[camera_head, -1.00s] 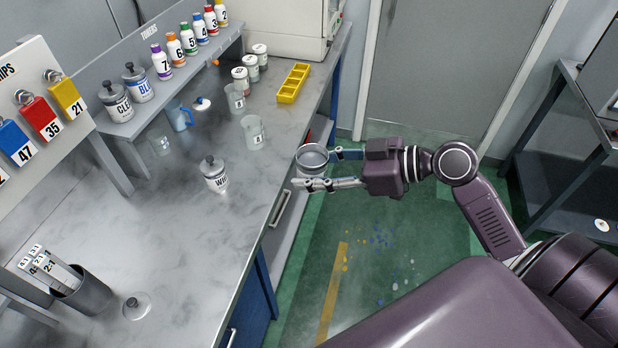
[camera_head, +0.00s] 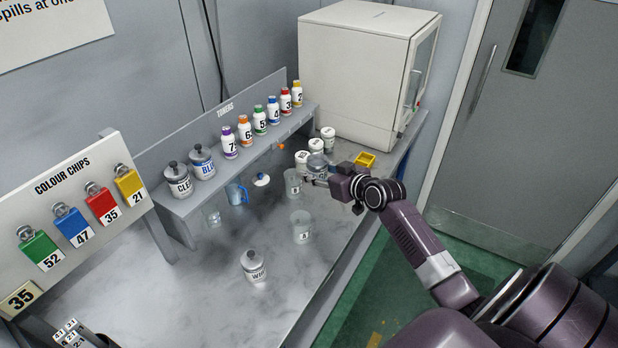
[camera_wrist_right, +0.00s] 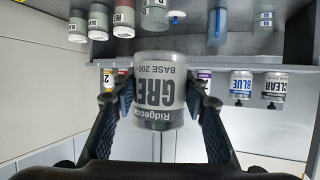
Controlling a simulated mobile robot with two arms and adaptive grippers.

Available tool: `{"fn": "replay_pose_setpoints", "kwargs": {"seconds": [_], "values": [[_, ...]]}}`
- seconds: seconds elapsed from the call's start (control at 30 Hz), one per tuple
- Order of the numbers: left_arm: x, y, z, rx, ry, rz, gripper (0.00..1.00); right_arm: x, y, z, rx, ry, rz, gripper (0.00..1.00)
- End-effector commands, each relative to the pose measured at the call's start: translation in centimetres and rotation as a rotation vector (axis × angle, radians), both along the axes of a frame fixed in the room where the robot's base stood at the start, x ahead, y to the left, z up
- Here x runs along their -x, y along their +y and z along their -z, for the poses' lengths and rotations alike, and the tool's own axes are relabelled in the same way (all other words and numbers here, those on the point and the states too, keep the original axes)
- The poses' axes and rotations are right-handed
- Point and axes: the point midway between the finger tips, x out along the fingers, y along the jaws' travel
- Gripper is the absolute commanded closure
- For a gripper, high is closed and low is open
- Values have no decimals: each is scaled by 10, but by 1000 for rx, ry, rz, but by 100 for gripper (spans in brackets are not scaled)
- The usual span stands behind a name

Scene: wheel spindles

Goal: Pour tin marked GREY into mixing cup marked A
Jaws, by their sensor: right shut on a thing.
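The tin marked GREY (camera_wrist_right: 160,88) is between the fingers of my right gripper (camera_head: 318,177). The gripper is shut on it from the sides. In the head view the same tin (camera_head: 317,163) is held upright over the bench's far right part, partly hidden by the gripper. Two clear mixing cups stand on the bench: one (camera_head: 293,184) just left of the gripper, the other (camera_head: 302,228) nearer and below it. Their letters are too small to read surely. My left gripper is in neither view.
Numbered toner bottles (camera_head: 260,121) line the shelf. A blue jug (camera_head: 236,193) stands left of the cups. A lidded WHITE tin (camera_head: 254,266) stands in front.

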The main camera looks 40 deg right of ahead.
Motion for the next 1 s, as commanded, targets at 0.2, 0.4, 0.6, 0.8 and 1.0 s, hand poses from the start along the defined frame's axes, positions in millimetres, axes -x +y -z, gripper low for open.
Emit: {"fn": "replay_pose_setpoints", "kwargs": {"seconds": [0.2,0.4,0.6,0.8,1.0], "values": [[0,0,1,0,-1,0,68,-3,-4,7,29,-15,19,90],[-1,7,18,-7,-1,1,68,-2,0,24,126,-57,18,90],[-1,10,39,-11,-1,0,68,0,3,37,213,-94,17,90],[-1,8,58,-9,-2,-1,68,1,6,48,295,-128,18,90],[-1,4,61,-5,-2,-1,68,2,7,45,328,-143,18,90]]}}
